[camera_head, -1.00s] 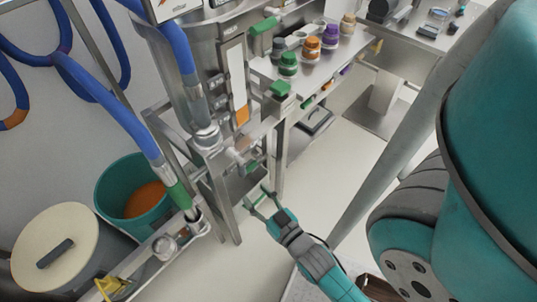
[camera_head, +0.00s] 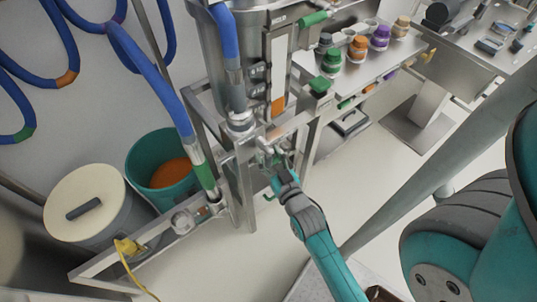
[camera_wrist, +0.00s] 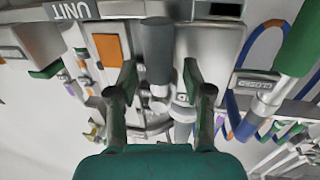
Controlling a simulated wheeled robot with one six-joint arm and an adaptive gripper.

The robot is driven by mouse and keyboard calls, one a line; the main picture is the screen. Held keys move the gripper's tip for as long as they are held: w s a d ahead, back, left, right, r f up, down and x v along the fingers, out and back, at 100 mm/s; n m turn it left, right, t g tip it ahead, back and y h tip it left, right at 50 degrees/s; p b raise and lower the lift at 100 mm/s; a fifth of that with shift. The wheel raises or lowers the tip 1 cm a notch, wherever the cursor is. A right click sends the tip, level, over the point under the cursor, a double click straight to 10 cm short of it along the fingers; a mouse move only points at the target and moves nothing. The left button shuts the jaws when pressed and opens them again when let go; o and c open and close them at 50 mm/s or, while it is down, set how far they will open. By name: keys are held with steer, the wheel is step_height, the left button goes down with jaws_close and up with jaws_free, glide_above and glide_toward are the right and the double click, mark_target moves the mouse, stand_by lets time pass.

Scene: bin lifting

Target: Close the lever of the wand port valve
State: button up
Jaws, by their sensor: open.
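My gripper (camera_head: 275,157) is at the steel frame below the tank, beside a small metal valve fitting that it partly hides. In the wrist view my gripper (camera_wrist: 157,72) is open, one finger on each side of a dark grey cylindrical handle (camera_wrist: 157,45). A bright metal fitting (camera_wrist: 182,112) lies just beyond it. I cannot tell whether this handle is the wand port valve's lever, or whether the fingers touch it. The wand (camera_head: 204,172), a blue hose with a green sleeve, ends at a port on the low rail.
A teal bucket (camera_head: 140,158) and a lidded cream drum (camera_head: 60,218) stand behind the low rail (camera_head: 120,268). A yellow valve (camera_head: 127,247) is on that rail. Coloured-capped bottles (camera_head: 357,50) stand on a steel shelf at right. The floor in front is clear.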

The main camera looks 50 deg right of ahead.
steer(key=shift+w+d, duration=0.1)
steer(key=shift+w, duration=0.15)
jaws_close()
